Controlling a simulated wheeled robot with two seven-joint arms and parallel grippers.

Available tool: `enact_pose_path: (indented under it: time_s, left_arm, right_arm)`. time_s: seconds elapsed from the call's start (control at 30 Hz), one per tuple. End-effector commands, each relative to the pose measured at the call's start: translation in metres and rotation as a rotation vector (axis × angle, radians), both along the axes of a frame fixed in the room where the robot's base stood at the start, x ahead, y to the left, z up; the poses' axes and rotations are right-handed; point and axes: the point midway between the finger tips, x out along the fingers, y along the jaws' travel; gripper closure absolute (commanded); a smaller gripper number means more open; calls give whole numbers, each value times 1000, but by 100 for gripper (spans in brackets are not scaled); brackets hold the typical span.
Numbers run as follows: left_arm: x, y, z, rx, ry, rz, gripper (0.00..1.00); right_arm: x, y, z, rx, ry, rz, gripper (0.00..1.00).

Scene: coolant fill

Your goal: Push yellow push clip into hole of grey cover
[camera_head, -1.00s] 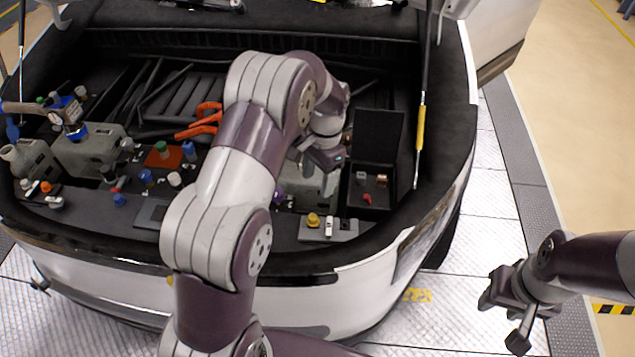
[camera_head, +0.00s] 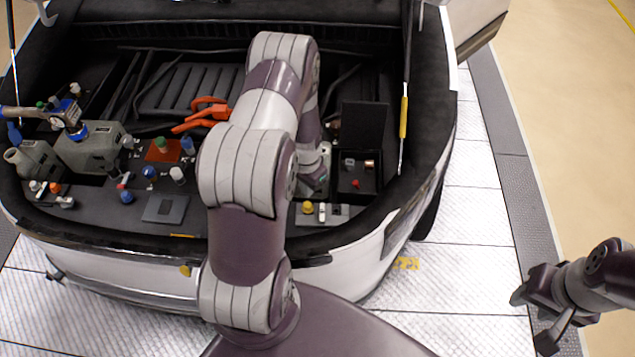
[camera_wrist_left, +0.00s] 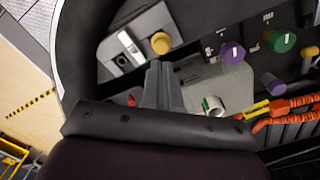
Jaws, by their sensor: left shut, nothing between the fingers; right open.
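A round yellow push clip (camera_head: 307,207) shows on a small grey plate (camera_head: 338,216), which appears to be the grey cover, at the right front of the bay. In the left wrist view the yellow clip (camera_wrist_left: 160,43) sits at the right end of the grey plate (camera_wrist_left: 110,50), beside a white block. I cannot tell how deep it sits; its hole is hidden. My left gripper (camera_wrist_left: 158,66) is shut and empty, its tips close to the clip in that view; contact is unclear. In the head view its arm hides much of it. My right gripper (camera_head: 535,318) is open and empty, outside the vehicle.
A black open box (camera_head: 357,185) stands right of my left gripper. Orange cables (camera_head: 205,113), a red pad (camera_head: 166,150) and several coloured caps lie to the left. A strut with a yellow sleeve (camera_head: 403,117) rises at the right. The floor at right is clear.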

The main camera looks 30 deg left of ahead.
Motion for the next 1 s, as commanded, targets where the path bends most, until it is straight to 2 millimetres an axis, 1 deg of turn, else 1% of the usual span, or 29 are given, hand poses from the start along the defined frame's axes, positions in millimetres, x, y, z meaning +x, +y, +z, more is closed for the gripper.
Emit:
enact_pose_path:
  time_s: [0.03, 0.2, 0.3, 0.37, 0.73, 1.0]
  left_arm:
    - [0, 0, -9, -1, 1, 0, 100]
    - [0, 0, -35, -1, 1, -1, 100]
    - [0, 0, -49, -1, 1, -1, 100]
    - [0, 0, -54, 0, 1, -1, 100]
    - [0, 0, -54, 0, 1, -1, 100]
    - [0, 0, -59, 0, 1, -1, 100]
  right_arm:
    - [0, 0, -8, 0, 0, 0, 57]
    - [0, 0, -29, 0, 0, 0, 57]
    - [0, 0, -41, 0, 0, 0, 57]
    - [0, 0, -44, 0, 0, 0, 57]
    - [0, 0, -43, 0, 0, 0, 57]
    - [0, 0, -47, 0, 0, 0, 57]
